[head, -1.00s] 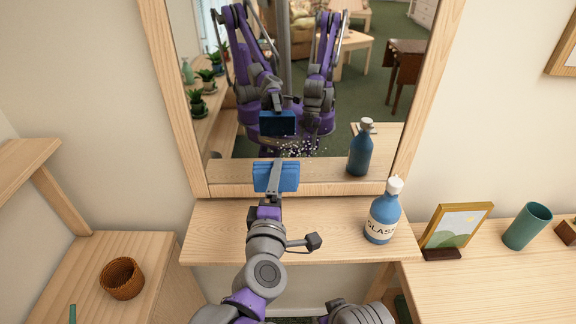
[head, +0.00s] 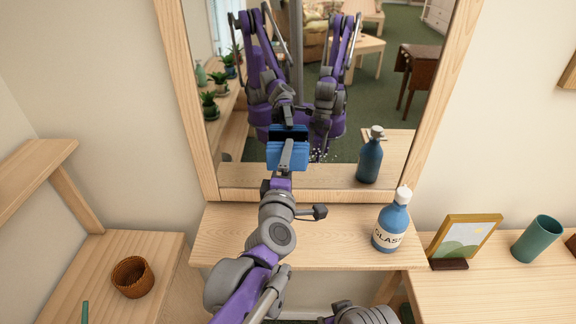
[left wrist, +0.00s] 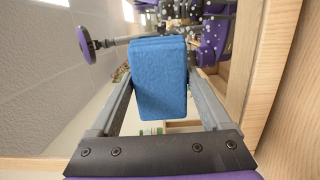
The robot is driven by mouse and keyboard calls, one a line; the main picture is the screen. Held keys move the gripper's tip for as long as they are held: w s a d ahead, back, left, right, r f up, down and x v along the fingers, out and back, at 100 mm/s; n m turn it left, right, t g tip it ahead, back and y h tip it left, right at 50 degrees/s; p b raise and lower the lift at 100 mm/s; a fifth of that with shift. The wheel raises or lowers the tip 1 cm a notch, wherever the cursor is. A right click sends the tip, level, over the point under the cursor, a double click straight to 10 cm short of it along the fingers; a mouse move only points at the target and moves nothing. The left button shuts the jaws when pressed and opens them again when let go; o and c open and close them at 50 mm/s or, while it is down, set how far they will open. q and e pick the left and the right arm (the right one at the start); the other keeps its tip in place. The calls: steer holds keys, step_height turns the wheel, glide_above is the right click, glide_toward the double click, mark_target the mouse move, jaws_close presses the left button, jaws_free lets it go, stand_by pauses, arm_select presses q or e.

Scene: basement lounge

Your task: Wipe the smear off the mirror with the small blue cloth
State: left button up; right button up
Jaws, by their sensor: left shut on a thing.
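The small blue cloth (head: 303,156) is a thick folded pad held up close in front of the mirror (head: 390,95). My left gripper (head: 286,158) is shut on it; the left wrist view shows the cloth (left wrist: 160,80) between both fingers. The cloth's dark reflection sits just above it, nearly meeting it; I cannot tell whether it touches the glass. The smear (head: 321,155) is a patch of white specks low on the mirror, just right of the cloth, which may hide part of it. Specks also show at the top of the left wrist view. My right gripper shows only as a reflection.
A wooden shelf (head: 340,254) runs below the mirror. A blue glass-cleaner bottle (head: 391,226) stands at its right. Farther right are a picture frame (head: 465,238) and a green cup (head: 537,239). A woven basket (head: 133,278) sits at lower left.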

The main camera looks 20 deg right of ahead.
mark_target(303, 161)
arm_select(q)
steer(key=shift+x, duration=1.05)
stand_by(0.5)
steer(key=shift+a, duration=0.1)
steer(key=shift+s+d+f+b, duration=0.15)
steer(key=shift+d+b, duration=0.2)
steer(key=shift+d, duration=0.2)
steer(key=shift+s+d+b, duration=0.3)
steer(key=shift+d+b, duration=0.1)
steer(key=shift+d, duration=0.35)
steer(key=shift+s+d+b, duration=0.2)
steer(key=shift+d+b, duration=0.05)
steer(key=shift+d, duration=0.5)
steer(key=shift+s+d+b, duration=0.15)
steer(key=shift+d+b, duration=0.05)
steer(key=shift+d, duration=0.55)
steer(key=shift+s+d, duration=0.2)
steer(key=shift+d, duration=0.6)
steer(key=shift+w+a+p, duration=0.2)
steer(key=shift+w+a, duration=0.05)
steer(key=shift+a, duration=0.7)
steer(key=shift+w+a+p, duration=0.2)
steer(key=shift+w+a, duration=0.1)
steer(key=shift+a, duration=0.65)
steer(key=shift+w+a+p, duration=0.25)
steer(key=shift+a+p, duration=0.2)
steer(key=shift+a, duration=0.4)
steer(key=shift+w+a+p, duration=0.25)
steer(key=shift+a+p, duration=0.15)
steer(key=shift+a, duration=0.45)
